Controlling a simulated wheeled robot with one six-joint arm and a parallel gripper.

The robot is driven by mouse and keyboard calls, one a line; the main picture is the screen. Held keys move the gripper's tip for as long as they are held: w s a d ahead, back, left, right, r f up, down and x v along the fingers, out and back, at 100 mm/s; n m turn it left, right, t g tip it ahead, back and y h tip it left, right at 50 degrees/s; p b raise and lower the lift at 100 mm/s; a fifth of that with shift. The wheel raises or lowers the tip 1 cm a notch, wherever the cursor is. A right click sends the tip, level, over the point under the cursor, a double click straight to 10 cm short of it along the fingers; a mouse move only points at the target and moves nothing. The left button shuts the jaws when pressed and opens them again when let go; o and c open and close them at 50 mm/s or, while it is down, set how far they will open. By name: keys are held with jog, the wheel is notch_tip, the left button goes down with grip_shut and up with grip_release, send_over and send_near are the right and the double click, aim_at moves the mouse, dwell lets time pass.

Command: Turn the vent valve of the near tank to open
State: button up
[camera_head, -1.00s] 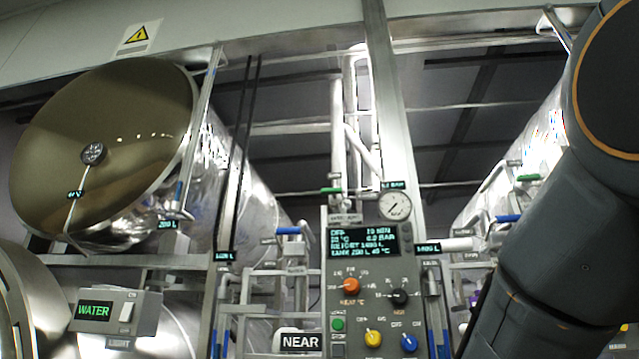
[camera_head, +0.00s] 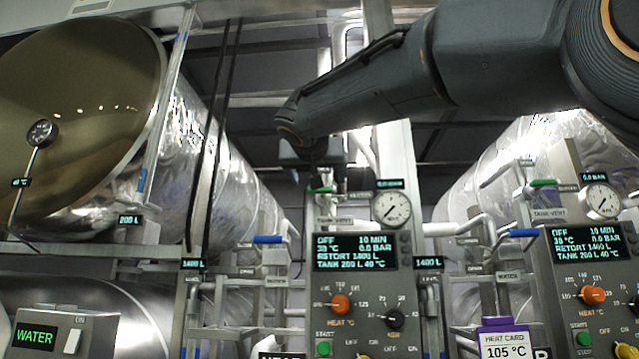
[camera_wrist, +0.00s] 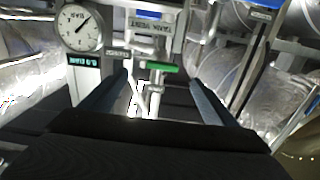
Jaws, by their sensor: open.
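The green handle of the near tank's vent valve (camera_head: 320,189) shows in the head view just below my gripper, above the TANK VENT label (camera_head: 335,222). It lies crosswise to its pipe. In the wrist view the green handle (camera_wrist: 161,67) sits between and slightly beyond my two fingertips, near the upside-down label (camera_wrist: 152,22). My gripper (camera_wrist: 158,80) is open, one finger on either side of the handle, with nothing held. I cannot tell whether any finger touches it. In the head view the fingertips are hard to make out.
The round pressure gauge (camera_head: 391,209) is close right of the valve, above the control panel (camera_head: 355,300) with its display and knobs. A blue handle (camera_head: 268,239) is lower left. Another panel (camera_head: 590,280) with its own green vent handle (camera_head: 543,183) stands right. White pipes are close behind.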

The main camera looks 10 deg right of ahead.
aim_at(322, 190)
jog(key=p+x, duration=0.3)
jog(key=x, duration=0.4)
jog(key=shift+w+d+p, duration=0.15)
jog(key=shift+w+p, duration=0.1)
jog(key=shift+p, duration=0.1)
jog(key=c, duration=1.1)
